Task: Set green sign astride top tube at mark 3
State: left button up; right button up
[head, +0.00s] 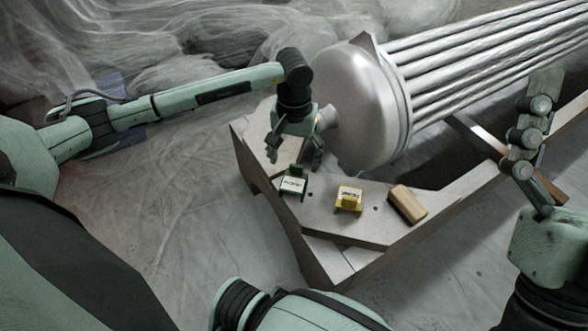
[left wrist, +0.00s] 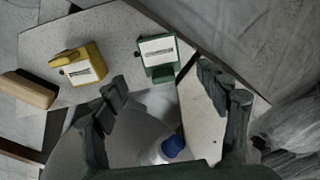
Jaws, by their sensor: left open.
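The green sign (head: 293,184), with a white label, stands on the grey stand near its left corner. In the left wrist view the green sign (left wrist: 158,55) lies just beyond the fingertips, slightly left of the middle of the gap. My left gripper (head: 296,155) is open and empty, just above and behind the sign, apart from it; its fingers also show in the left wrist view (left wrist: 168,92). The top tube (head: 480,27) runs from the domed vessel to the upper right. I cannot make out mark 3. My right gripper (head: 532,125) is at the right; its opening is unclear.
A yellow sign (head: 348,198) and a wooden block (head: 407,204) stand on the grey stand (head: 335,225), right of the green sign. The domed metal vessel (head: 362,105) rises close behind my left gripper. A blue cap (left wrist: 173,146) shows between the fingers. Sheeting covers the floor.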

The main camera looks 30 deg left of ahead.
pick_arm(q)
jog(key=shift+r, duration=1.85)
pick_arm(e)
jog(key=shift+w+a+f+g, duration=0.3)
jog(key=shift+w+f+g, duration=0.1)
jog(key=shift+w+g, duration=0.1)
pick_arm(q)
jog(key=shift+s+f, duration=0.1)
pick_arm(e)
jog(key=shift+s, duration=0.15)
